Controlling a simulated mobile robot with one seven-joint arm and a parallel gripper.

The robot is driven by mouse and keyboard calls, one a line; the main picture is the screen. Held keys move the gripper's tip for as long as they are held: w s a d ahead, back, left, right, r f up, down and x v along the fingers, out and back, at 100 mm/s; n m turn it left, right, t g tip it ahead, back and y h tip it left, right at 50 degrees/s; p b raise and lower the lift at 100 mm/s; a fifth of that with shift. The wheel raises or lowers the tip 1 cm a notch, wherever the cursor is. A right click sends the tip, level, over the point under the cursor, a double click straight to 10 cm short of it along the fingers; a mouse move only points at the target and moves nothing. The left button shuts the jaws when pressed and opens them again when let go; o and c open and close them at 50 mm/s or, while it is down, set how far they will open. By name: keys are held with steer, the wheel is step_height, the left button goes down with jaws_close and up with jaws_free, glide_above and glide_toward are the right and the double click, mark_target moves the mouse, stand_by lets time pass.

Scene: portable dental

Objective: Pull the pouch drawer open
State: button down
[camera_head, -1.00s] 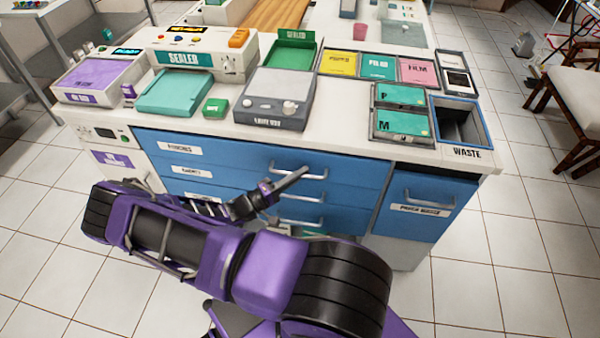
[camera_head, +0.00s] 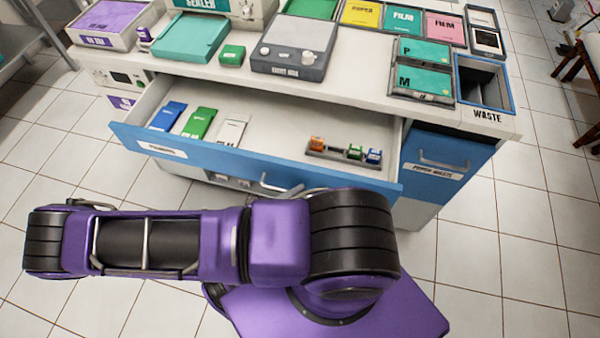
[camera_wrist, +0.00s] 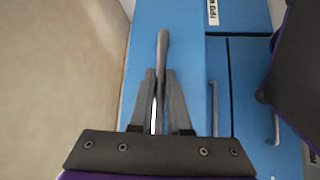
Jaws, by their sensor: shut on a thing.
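The pouch drawer (camera_head: 270,158) is the top blue-fronted drawer, labelled at its left end. It stands well out from the cabinet, its white interior showing in the head view. Its metal bar handle (camera_head: 280,187) is partly hidden behind my arm. In the wrist view, my gripper (camera_wrist: 160,84) has its two fingers on either side of the handle (camera_wrist: 162,45), closed on it. The gripper itself is hidden in the head view.
Blue (camera_head: 167,115), green (camera_head: 199,123) and white (camera_head: 233,129) packets lie in the drawer, with a small rack (camera_head: 320,152) of coloured items at right. The waste drawer (camera_head: 442,158) is shut.

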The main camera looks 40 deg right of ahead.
steer(key=shift+s+a, duration=0.75)
steer(key=shift+a, duration=0.15)
steer(key=c, duration=0.9)
jaws_free()
steer(key=a+b, duration=0.1)
steer(key=a, duration=0.4)
steer(key=w+a+f, duration=0.1)
steer(key=a, duration=0.5)
steer(key=a+f+b, duration=0.1)
steer(key=a, duration=0.5)
steer(key=shift+w+a+f+b, duration=0.1)
steer(key=shift+w+f+b, duration=0.05)
steer(key=shift+w+b, duration=0.2)
